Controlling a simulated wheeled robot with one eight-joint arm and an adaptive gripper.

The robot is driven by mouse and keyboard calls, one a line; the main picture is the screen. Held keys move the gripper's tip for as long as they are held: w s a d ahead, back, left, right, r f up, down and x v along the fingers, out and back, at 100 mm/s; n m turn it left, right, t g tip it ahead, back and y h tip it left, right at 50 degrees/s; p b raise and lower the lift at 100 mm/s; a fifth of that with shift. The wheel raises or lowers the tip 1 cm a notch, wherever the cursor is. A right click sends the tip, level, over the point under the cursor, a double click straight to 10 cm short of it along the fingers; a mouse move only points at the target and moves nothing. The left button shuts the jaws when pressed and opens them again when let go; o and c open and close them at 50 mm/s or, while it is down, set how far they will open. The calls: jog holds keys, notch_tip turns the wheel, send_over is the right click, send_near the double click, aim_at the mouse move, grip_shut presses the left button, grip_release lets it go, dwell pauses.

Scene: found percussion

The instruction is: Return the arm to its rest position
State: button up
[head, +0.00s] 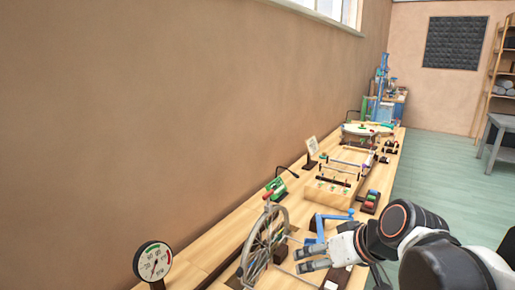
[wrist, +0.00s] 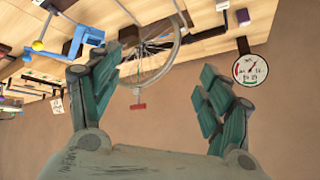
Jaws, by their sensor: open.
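My gripper (head: 303,260) is at the lower right of the head view, above the near part of the long wooden bench. In the wrist view its two jointed fingers (wrist: 157,90) are spread wide apart with nothing held between them. A spoked wheel (head: 256,247) stands upright on the bench, just left of my gripper in the head view. In the wrist view the wheel (wrist: 165,68) shows beyond the gap between the fingers. My arm reaches in from the lower right of the head view.
A round dial gauge (head: 153,261) stands at the lower left. A blue bracket (head: 321,231) is just behind my gripper. A wooden frame with rods (head: 330,195) and a small card on a stand (head: 312,146) are farther along. Green floor (head: 440,180) lies open right of the bench.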

jog(key=s+d+f+m+h, duration=0.2)
jog(key=s+d, duration=0.4)
jog(key=s, duration=0.5)
jog(key=shift+m+h, duration=0.5)
jog(key=shift+h, duration=0.6)
jog(key=shift+f, duration=0.1)
